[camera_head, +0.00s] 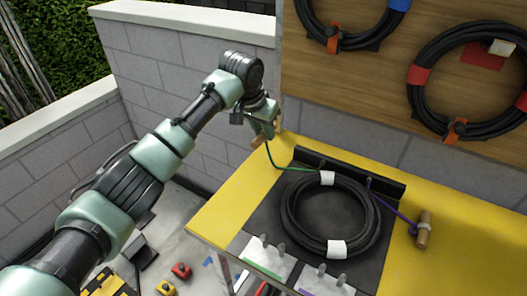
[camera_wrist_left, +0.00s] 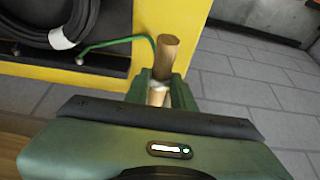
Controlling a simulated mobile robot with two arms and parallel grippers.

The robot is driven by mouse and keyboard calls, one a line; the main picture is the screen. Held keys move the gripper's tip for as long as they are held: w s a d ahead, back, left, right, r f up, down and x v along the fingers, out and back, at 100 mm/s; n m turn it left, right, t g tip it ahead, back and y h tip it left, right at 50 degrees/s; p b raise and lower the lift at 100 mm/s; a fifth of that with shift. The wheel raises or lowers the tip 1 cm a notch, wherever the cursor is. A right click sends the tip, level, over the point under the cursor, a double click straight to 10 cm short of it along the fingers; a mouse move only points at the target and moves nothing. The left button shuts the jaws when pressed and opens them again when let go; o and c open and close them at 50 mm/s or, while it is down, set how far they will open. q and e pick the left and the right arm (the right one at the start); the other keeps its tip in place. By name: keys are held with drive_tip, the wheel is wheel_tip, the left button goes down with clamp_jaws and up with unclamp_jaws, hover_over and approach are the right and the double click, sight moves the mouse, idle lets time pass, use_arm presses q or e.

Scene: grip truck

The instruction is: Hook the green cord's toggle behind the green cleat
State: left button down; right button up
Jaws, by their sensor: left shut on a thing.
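My left gripper (camera_head: 266,130) is shut on the wooden toggle (camera_head: 257,141) of the green cord. It holds the toggle above the far left corner of the yellow table. In the left wrist view the toggle (camera_wrist_left: 168,48) stands up between the green fingers (camera_wrist_left: 158,88). The green cord (camera_head: 284,168) runs from the toggle to the black rail behind the coiled cable; it also shows in the left wrist view (camera_wrist_left: 118,41). The green cleat, a pale plate with two grey pegs and a green stripe (camera_head: 263,262), sits at the table's front edge. The right gripper is not in view.
A black cable coil (camera_head: 288,222) with white bands lies on a dark mat. A purple cord (camera_head: 396,206) ends in a wooden toggle (camera_head: 424,230) on the right. A purple-marked cleat (camera_head: 322,281) is beside the green one. Coils hang on the wooden board (camera_head: 370,85).

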sight(263, 133)
use_arm(q)
wheel_tip(263, 133, up, 8)
drive_tip(key=shift+r+b, duration=0.1)
drive_tip(key=shift+b, duration=0.2)
drive_tip(key=shift+f, duration=4.2)
drive_tip(key=shift+f+p, duration=0.3)
drive_tip(key=shift+f, duration=0.55)
